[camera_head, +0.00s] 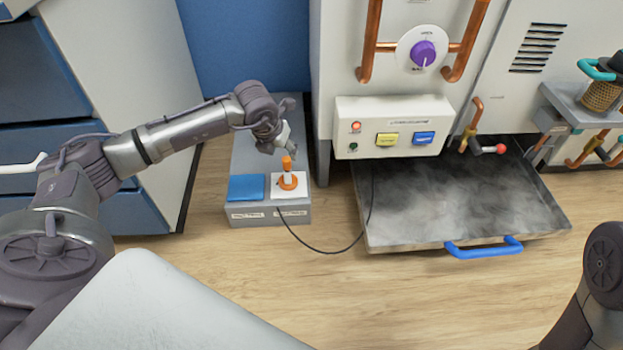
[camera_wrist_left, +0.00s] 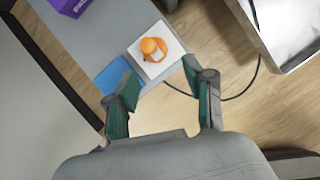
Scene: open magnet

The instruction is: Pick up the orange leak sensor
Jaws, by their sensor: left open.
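The orange leak sensor (camera_head: 287,181) stands upright on a white pad (camera_head: 301,192) on a low grey bench. In the left wrist view the sensor (camera_wrist_left: 153,48) shows beyond the fingertips, roughly between them and a little ahead. My left gripper (camera_head: 277,143) is open and empty, above and just behind the sensor in the head view. Its two green-padded fingers (camera_wrist_left: 160,92) are spread apart in the wrist view, and I see no contact with the sensor. Of my right arm only a dark link shows at the lower right; its gripper is out of view.
A blue pad (camera_head: 246,187) lies left of the white pad on the grey bench (camera_head: 268,218). A black cable runs across the floor. A steaming metal tray (camera_head: 460,200) with a blue handle (camera_head: 484,248) and a control box (camera_head: 392,126) are at right. A purple object (camera_wrist_left: 70,6) lies on the bench.

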